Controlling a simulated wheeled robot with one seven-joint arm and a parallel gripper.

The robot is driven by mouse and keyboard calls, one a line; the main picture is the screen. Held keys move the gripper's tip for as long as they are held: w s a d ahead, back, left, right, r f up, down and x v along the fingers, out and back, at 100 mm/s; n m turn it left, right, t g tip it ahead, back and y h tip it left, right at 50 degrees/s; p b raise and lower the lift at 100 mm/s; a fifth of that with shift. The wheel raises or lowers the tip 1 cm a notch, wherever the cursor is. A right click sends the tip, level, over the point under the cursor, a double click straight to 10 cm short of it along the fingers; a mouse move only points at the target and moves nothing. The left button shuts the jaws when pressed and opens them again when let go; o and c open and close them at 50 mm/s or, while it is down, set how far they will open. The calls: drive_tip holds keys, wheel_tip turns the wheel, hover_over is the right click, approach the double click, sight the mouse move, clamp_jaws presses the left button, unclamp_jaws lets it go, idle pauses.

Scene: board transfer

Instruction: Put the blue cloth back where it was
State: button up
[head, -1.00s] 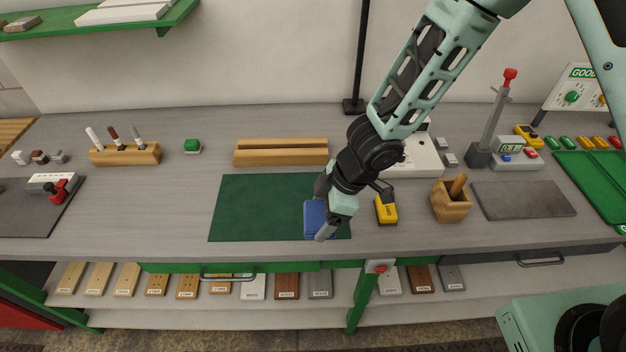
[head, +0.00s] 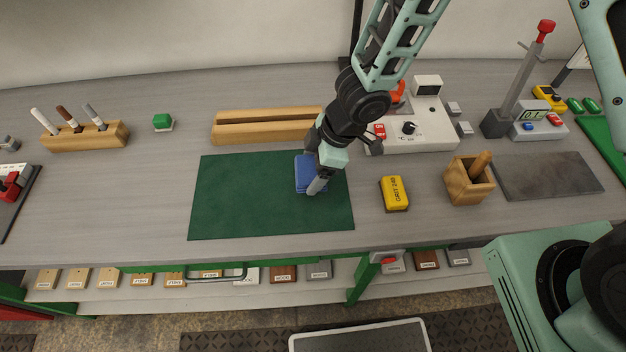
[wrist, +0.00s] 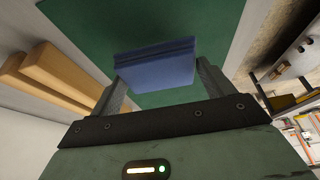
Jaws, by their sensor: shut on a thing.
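The blue cloth (head: 304,172) is a folded pad over the right part of the green mat (head: 225,200). My gripper (head: 317,180) is shut on the blue cloth, coming down from the upper right. In the wrist view the cloth (wrist: 155,66) sits between the two fingers, with the green mat (wrist: 180,20) behind it. I cannot tell whether the cloth touches the mat or hangs just above it. Part of the cloth is hidden by my gripper in the head view.
A grooved wooden block (head: 262,127) lies behind the mat. A yellow block (head: 394,193) and a wooden holder (head: 468,183) stand to its right. A white control box (head: 425,125) is behind them. A pen rack (head: 85,135) and a green button (head: 163,122) are at left.

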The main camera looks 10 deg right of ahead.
sight(313, 177)
drive_tip(key=shift+f+b, duration=0.8)
drive_tip(key=shift+f, duration=1.2)
drive_tip(key=shift+f, duration=0.15)
drive_tip(key=o, duration=0.9)
drive_tip(key=d+r+m+t+h+p, duration=0.1)
drive_tip(key=d+r+m+p, duration=0.15)
drive_tip(key=r, duration=0.75)
drive_tip(key=d+r+m+t+h+p, duration=0.1)
drive_tip(key=d+r+p, duration=0.3)
drive_tip(key=r, duration=0.5)
drive_tip(key=s+d+r+m, duration=0.1)
drive_tip(key=s+r+m, duration=0.1)
drive_tip(key=s+r, duration=0.2)
drive_tip(key=s+r+m+g+h, duration=0.1)
drive_tip(key=s+r, duration=0.3)
drive_tip(key=s, duration=0.4)
drive_tip(key=s+d+r+m+g+h, duration=0.1)
drive_tip(key=s+r+m, duration=0.2)
drive_tip(key=s+r, duration=0.1)
drive_tip(key=shift+s+d+r+m, duration=0.15)
drive_tip(key=shift+s+d+r, duration=0.05)
drive_tip(key=shift+s, duration=0.25)
drive_tip(key=shift+s+d+r+m, duration=0.1)
drive_tip(key=shift+s+d+r, duration=0.05)
drive_tip(key=shift+s, duration=0.3)
